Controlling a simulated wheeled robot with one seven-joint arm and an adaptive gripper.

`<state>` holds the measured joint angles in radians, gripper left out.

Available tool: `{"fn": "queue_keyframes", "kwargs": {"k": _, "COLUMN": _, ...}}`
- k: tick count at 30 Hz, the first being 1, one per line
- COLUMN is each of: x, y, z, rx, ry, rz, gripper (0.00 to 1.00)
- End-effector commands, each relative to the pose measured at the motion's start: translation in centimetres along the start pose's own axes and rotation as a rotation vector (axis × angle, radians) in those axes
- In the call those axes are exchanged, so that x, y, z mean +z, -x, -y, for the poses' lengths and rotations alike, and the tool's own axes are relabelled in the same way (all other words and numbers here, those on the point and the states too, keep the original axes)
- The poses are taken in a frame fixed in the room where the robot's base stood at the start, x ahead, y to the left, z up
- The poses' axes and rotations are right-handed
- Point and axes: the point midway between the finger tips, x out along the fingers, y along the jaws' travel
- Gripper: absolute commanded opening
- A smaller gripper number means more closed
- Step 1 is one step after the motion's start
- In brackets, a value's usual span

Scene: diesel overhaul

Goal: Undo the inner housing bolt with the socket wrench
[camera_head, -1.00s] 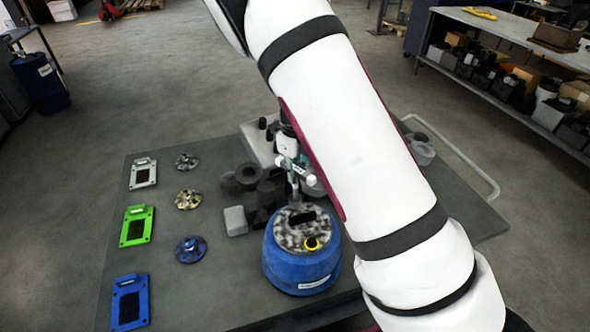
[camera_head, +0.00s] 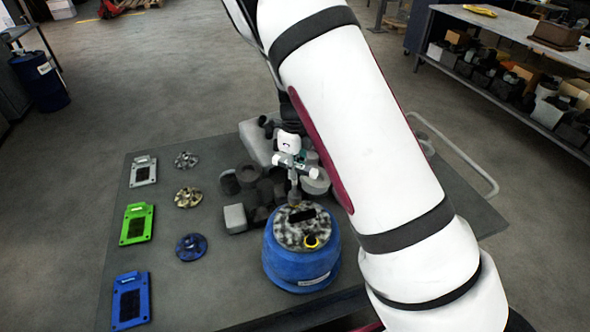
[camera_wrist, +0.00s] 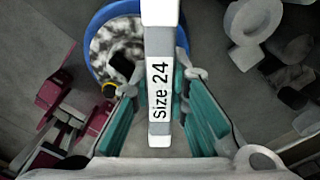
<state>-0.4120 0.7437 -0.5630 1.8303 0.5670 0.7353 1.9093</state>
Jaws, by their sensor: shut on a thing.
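A blue round housing (camera_head: 300,268) stands on the table, with a mottled grey top (camera_head: 288,228), a dark slot and a yellow ring. Its blue rim (camera_wrist: 97,68) also shows in the wrist view. A pale socket wrench (camera_head: 292,172) stands upright over the far part of the housing's top, its lower end at or just above the surface. In the wrist view its bar, labelled "Size 24" (camera_wrist: 160,88), runs between my teal fingers. My gripper (camera_wrist: 163,92) is shut on the wrench. The inner bolt is hidden under the wrench or too small to make out.
Left of the housing lie white, green (camera_head: 137,225) and blue (camera_head: 130,300) plates and several round discs (camera_head: 191,247). Grey blocks and dark cylinders (camera_head: 248,176) stand close behind the housing.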

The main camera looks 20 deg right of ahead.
Motion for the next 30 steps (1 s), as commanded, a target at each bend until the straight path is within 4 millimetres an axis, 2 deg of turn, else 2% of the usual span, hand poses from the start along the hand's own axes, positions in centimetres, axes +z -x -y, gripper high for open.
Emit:
{"fn": "queue_keyframes", "kwargs": {"k": 15, "x": 0.0, "y": 2.9, "z": 0.0, "rx": -0.002, "ry": 0.000, "rz": 0.001, "gripper": 0.00}}
{"fn": "queue_keyframes", "kwargs": {"k": 26, "x": 0.0, "y": 3.2, "z": 0.0, "rx": -0.001, "ry": 0.000, "rz": 0.001, "gripper": 0.00}}
{"fn": "queue_keyframes", "kwargs": {"k": 30, "x": 0.0, "y": 4.6, "z": 0.0, "rx": -0.003, "ry": -0.001, "rz": 0.004, "gripper": 0.00}}
